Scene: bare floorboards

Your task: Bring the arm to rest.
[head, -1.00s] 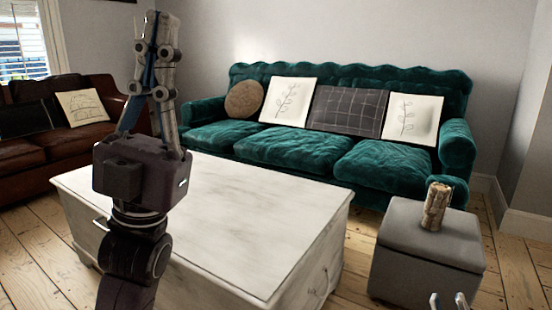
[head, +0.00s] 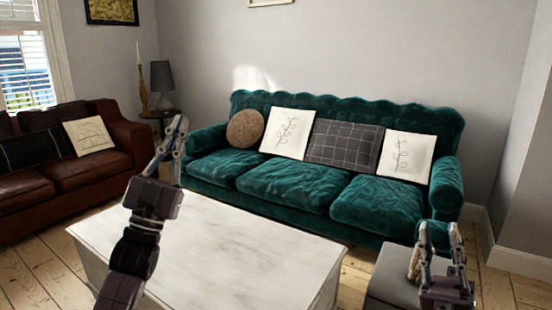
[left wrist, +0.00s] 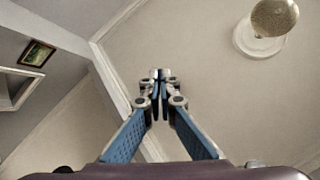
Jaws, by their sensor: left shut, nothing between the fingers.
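My left gripper (head: 179,124) is raised above the left end of the white coffee table and points up. Its fingers are shut with nothing between them. In the left wrist view its fingertips (left wrist: 160,76) meet in front of the ceiling. My right gripper (head: 437,228) is at the lower right, in front of the grey ottoman and the green sofa's right end. Its two fingers point up and stand apart, with nothing seen between them.
The white coffee table (head: 215,250) has a bare top. The green sofa (head: 290,190) with cushions stands behind it, a brown leather sofa (head: 90,165) at left. The grey ottoman (head: 385,275) is at lower right. The left wrist view shows a ceiling light (left wrist: 270,20).

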